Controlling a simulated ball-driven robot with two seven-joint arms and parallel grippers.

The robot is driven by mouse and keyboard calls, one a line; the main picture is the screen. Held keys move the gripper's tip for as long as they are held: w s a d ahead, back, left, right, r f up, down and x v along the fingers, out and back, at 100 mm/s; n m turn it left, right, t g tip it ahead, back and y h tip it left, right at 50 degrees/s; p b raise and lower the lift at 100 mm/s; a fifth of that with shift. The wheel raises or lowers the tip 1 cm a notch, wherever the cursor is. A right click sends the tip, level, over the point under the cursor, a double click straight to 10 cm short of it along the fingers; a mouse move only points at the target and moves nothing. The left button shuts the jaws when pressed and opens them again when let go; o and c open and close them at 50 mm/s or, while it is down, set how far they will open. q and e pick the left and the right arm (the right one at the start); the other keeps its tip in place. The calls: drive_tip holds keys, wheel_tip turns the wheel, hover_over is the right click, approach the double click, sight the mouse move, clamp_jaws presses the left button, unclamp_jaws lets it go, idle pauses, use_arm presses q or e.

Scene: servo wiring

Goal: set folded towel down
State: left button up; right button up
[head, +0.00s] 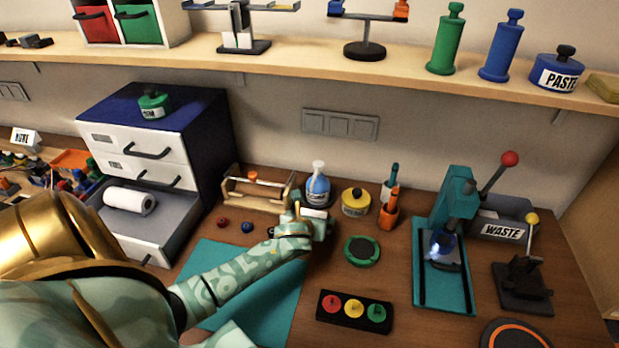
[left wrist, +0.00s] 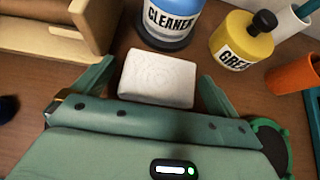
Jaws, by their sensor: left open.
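A white folded towel (left wrist: 158,78) lies flat on the wooden bench in the left wrist view, just in front of the cleaner bottle. Only a small white part of the towel (head: 315,213) shows in the head view, behind my gripper. My left gripper (head: 313,220) is low over the bench, with its jaws open. In the left wrist view its fingers stand on either side of the towel, with small gaps visible. The towel's near edge is hidden by the gripper body. My right gripper is not in view.
The blue cleaner bottle (head: 317,185) and yellow grease pot (head: 355,202) stand just behind. A wooden rack (head: 257,192) is to the left, a green round pad (head: 362,250) to the right. The teal mat (head: 285,285) lies under my forearm. The open drawer (head: 150,240) is at left.

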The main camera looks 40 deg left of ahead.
use_arm(q)
drive_tip(key=shift+r, duration=0.25)
drive_tip(key=p+v, duration=0.4)
drive_tip(key=v, duration=0.7)
drive_tip(key=shift+s, duration=0.1)
drive_tip(key=shift+s+d+r, duration=0.2)
drive_tip(key=shift+s, duration=0.05)
drive_tip(key=shift+f, duration=0.1)
